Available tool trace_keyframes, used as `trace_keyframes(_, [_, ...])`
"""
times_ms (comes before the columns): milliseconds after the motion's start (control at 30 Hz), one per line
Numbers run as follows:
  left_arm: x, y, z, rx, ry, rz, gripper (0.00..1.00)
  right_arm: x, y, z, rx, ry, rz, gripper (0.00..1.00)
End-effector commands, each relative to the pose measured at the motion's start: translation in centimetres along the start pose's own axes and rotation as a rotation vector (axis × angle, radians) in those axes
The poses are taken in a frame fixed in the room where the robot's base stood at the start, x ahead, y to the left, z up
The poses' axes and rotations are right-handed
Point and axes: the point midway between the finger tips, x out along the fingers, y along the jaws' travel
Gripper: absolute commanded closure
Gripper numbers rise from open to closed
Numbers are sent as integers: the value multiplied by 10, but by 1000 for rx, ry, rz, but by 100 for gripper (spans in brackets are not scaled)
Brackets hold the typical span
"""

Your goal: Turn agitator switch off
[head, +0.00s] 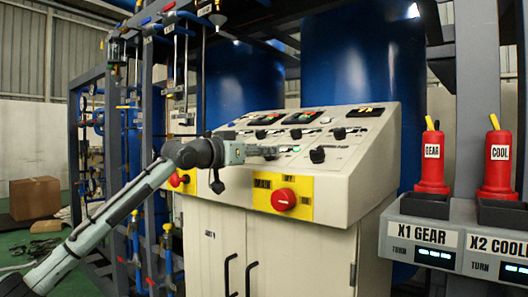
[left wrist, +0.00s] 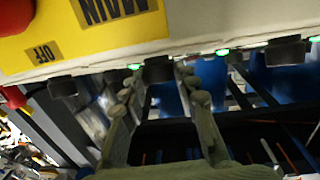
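The control panel (head: 352,163) is a cream sloping console with several black rotary switches, such as one at its lower right (head: 317,155). Their labels are too small to read, so I cannot tell which is the agitator switch. My left gripper (head: 272,151) is at the lower row of switches, left of that one. In the left wrist view my gripper (left wrist: 160,82) is open, with its fingers apart on either side of a black switch (left wrist: 158,70). I cannot tell whether they touch it. A green light glows beside this switch. My right gripper is not in view.
A red button (head: 284,199) on a yellow plate sits below my gripper; another red button (head: 175,180) is left. Red GEAR (head: 432,165) and COOL (head: 498,163) bottles stand right. A pipe frame (head: 117,140) rises at left. Blue tanks (head: 352,60) stand behind.

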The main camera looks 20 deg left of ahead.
Motion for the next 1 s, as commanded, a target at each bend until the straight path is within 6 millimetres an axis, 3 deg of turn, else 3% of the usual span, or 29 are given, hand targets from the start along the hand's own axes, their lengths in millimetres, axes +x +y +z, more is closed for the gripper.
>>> trace_keyframes(33, [0,0,0,0,0,0,84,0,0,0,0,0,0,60])
trace_keyframes(167, [0,0,0,0,0,0,100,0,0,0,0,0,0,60])
trace_keyframes(567, [0,4,1,-30,3,-71,100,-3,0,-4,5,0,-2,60])
trace_keyframes(1000, [3,11,0,-171,16,-408,100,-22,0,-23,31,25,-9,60])
